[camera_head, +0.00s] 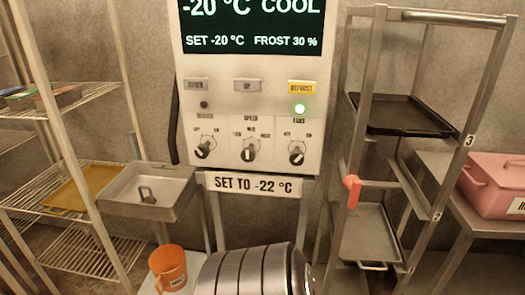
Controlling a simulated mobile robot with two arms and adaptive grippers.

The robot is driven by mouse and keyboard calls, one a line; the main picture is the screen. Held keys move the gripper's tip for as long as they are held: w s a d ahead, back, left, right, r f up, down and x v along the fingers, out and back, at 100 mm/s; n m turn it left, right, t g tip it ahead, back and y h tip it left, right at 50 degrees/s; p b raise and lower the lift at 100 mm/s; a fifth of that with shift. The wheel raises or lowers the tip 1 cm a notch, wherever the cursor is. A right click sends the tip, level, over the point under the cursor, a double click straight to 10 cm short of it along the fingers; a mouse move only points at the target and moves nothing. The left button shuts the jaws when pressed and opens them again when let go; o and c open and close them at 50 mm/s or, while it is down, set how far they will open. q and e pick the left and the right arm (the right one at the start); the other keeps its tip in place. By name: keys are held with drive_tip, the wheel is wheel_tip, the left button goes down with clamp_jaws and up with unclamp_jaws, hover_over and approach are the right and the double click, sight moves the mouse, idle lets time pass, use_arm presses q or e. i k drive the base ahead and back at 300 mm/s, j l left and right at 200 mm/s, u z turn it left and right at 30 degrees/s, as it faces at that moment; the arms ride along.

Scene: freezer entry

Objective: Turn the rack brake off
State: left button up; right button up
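The rack (353,110) is a tall grey metal frame at the right, with several levels numbered on its right post. A red lever (351,190), which looks like the rack brake, sits on the rack's left side at mid height. Its wide end is at the top left and its narrower part points down. The frame does not show clearly whether it is on or off. Neither of my grippers is in view.
A dark tray (405,116) and a grey tray (370,235) sit in the rack. A control panel (250,110) stands left of it. A grey bin (150,190) and orange mug (168,266) are at the left. A pink box (492,185) is on the right table.

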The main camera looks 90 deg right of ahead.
sight(353, 189)
drive_tip(key=z, duration=3.45)
